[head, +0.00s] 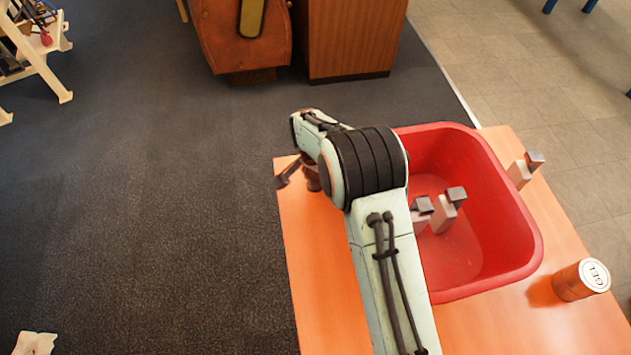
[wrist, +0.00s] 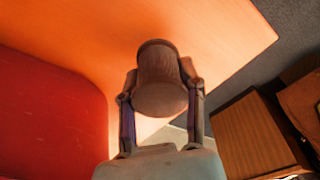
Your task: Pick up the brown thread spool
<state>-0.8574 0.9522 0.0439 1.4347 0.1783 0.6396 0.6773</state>
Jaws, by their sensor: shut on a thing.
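The brown thread spool (wrist: 161,92) is in the middle of the wrist view, between the two fingers of my gripper (wrist: 159,78). The fingers press on it from both sides, so my gripper is shut on the spool. In the head view, my gripper (head: 296,172) is at the far left corner of the orange table (head: 318,262), mostly hidden by my arm. Only a small brown part of the spool (head: 313,181) shows there. I cannot tell whether the spool touches the table.
A red bin (head: 486,215) stands on the table right of my arm, with grey-and-beige blocks (head: 446,212) in it. Another such block (head: 522,171) is by its right rim. Wooden cabinets (head: 348,38) are beyond the table.

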